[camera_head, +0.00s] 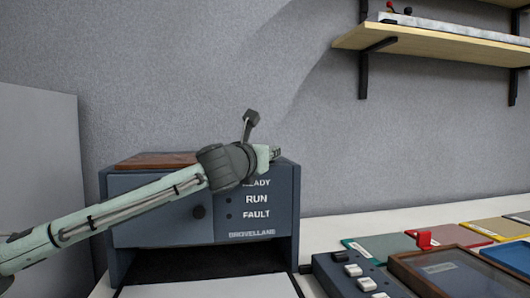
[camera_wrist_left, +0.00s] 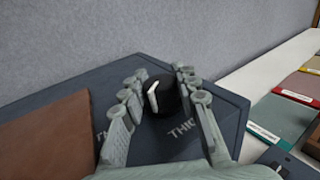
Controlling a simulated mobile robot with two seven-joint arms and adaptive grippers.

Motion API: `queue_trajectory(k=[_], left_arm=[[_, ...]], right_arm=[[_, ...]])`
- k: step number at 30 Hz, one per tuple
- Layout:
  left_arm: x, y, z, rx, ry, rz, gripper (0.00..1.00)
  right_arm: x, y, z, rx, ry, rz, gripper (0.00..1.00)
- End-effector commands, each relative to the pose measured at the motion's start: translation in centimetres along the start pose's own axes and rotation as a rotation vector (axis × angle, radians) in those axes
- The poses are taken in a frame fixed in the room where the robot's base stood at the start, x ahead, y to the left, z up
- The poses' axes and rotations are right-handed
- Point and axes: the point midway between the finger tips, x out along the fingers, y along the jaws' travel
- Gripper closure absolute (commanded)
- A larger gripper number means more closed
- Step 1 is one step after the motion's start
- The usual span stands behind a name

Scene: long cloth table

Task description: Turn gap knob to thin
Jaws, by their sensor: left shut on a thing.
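The gap knob (camera_wrist_left: 166,98) is a round black knob with a white mark on its left side in the left wrist view. It stands on the dark blue top of the machine (camera_head: 270,205). In the left wrist view, a label starting "THIC" lies right of the knob, and a label at left is partly covered by a finger. My left gripper (camera_wrist_left: 161,78) is shut on the knob, one finger on each side. In the head view my left gripper (camera_head: 273,153) is at the machine's top right, and the knob is hidden there. My right gripper is not in view.
A brown panel (camera_wrist_left: 45,140) lies on the machine's top at left. A wall shelf (camera_head: 440,45) hangs at upper right.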

Motion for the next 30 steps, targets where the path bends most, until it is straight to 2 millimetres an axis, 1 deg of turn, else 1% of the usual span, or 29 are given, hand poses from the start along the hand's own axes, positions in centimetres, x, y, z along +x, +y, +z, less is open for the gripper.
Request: queue_trajectory(k=[6, 17, 18, 21, 22, 23, 30], left_arm=[[0.01, 0.0, -0.02, 0.0, 0.001, -0.028, 0.99], [0.03, 0.0, -0.03, 0.0, 0.001, -0.029, 0.99], [0.03, 0.01, -0.03, 0.0, 0.001, -0.029, 0.65], [0.03, 0.01, -0.02, 0.0, 0.001, -0.029, 0.53], [0.03, 0.0, -0.02, 0.0, 0.001, -0.029, 0.49], [0.03, 0.01, -0.02, 0.0, 0.001, -0.029, 0.48], [0.01, 0.0, -0.01, 0.0, 0.001, -0.029, 0.48]], right_arm=[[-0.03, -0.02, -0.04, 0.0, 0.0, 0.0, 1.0], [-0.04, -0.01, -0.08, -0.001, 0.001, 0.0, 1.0], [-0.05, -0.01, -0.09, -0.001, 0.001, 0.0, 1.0], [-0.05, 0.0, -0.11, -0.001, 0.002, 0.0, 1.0], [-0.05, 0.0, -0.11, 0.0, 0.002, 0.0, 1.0], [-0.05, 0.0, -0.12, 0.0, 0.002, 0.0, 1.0], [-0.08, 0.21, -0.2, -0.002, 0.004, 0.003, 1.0]])
